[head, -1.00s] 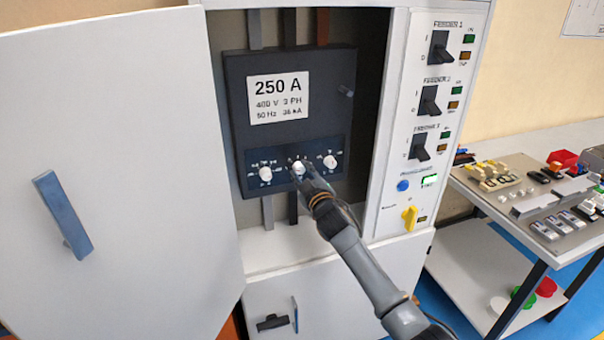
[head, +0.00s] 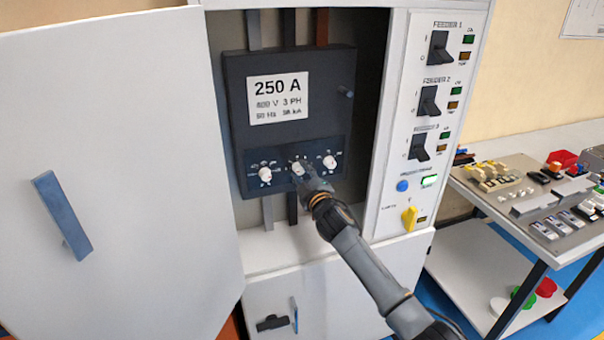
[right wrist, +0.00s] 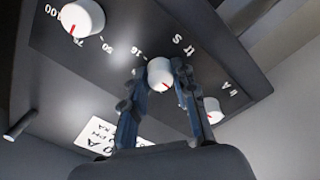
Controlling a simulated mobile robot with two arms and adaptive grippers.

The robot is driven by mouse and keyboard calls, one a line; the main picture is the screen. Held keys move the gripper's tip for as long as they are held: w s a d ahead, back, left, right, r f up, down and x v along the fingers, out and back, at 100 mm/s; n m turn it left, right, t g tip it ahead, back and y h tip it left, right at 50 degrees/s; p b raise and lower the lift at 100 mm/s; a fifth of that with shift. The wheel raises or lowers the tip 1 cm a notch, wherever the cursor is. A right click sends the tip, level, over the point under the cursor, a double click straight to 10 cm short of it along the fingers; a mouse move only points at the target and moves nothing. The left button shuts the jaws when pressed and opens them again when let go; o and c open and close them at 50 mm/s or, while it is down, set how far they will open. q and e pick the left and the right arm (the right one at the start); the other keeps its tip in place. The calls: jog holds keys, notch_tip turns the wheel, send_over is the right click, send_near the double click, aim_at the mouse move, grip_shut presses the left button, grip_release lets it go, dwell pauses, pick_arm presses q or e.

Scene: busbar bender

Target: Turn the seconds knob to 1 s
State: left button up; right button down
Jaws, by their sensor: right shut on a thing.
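The dark breaker panel (head: 290,100) in the open cabinet carries three white knobs in a row. My right gripper (head: 302,178) reaches the middle knob (head: 297,168) from below. In the right wrist view my right gripper (right wrist: 159,76) is shut on this middle knob (right wrist: 159,70), one finger on each side. A red pointer mark shows on the knob's face. The left knob (head: 265,174) and right knob (head: 330,161) are free. My left gripper is not in view.
The white cabinet door (head: 110,150) stands open at the left. A column of feeder switches (head: 430,100) and a yellow knob (head: 410,216) are right of the panel. A small peg (head: 346,92) juts from the panel. A table (head: 530,190) with parts stands at the right.

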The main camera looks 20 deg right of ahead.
jog(key=c, duration=1.1)
grip_release()
jog(key=shift+o, duration=0.2)
jog(key=s, duration=1.2)
jog(key=shift+d, duration=0.2)
